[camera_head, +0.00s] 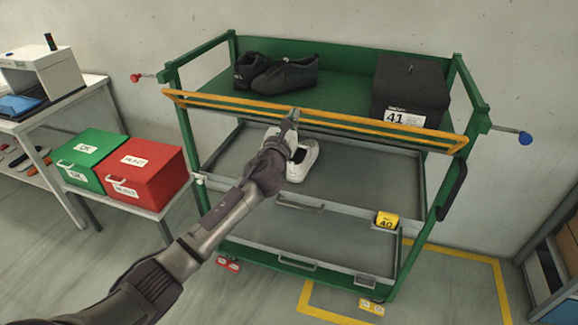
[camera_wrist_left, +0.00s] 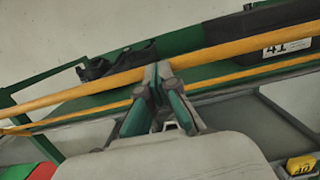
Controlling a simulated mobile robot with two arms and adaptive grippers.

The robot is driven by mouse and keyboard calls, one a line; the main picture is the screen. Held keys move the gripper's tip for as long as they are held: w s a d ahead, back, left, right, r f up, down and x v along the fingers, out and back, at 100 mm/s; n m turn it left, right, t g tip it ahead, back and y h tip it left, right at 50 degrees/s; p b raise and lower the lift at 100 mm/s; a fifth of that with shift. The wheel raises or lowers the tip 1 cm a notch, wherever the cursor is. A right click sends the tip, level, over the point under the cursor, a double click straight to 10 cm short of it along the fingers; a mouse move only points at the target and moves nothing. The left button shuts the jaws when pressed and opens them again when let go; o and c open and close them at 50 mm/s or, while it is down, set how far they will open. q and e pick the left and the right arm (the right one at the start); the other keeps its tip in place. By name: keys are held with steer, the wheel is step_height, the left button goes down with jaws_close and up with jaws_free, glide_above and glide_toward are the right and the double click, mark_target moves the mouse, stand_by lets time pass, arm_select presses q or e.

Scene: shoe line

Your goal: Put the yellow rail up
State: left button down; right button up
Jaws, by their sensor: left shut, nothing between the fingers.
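The yellow rail (camera_head: 350,122) has two long parallel bars and spans the front of the green cart's (camera_head: 182,130) top shelf, near the height of the shelf. Its ends lie close to the front corner posts. My left gripper (camera_head: 293,116) is shut and empty at the rail, left of its middle. In the left wrist view the closed fingertips (camera_wrist_left: 158,72) overlap the rail's upper bar (camera_wrist_left: 225,49), and the lower bar (camera_wrist_left: 95,110) passes behind the fingers. Whether they touch the rail cannot be told. My right gripper is not in view.
Dark shoes (camera_head: 286,75) and a black box marked 41 (camera_head: 410,88) stand on the top shelf. A white shoe (camera_head: 302,160) lies on the shelf below, partly behind my gripper. Red (camera_head: 146,172) and green (camera_head: 90,160) boxes stand at left. A blue-knobbed lever (camera_head: 525,138) sticks out at right.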

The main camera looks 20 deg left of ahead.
arm_select(q)
steer(key=w+r+p, duration=0.1)
steer(key=w+r, duration=0.1)
steer(key=r, duration=0.1)
steer(key=shift+w, duration=0.4)
steer(key=w+r+g+p, duration=0.1)
steer(key=w+r+p, duration=0.1)
steer(key=w+p, duration=0.3)
steer(key=shift+w+d+r+g, duration=0.2)
steer(key=shift+w+r+g, duration=0.1)
steer(key=shift+w, duration=0.5)
steer(key=shift+f, duration=0.2)
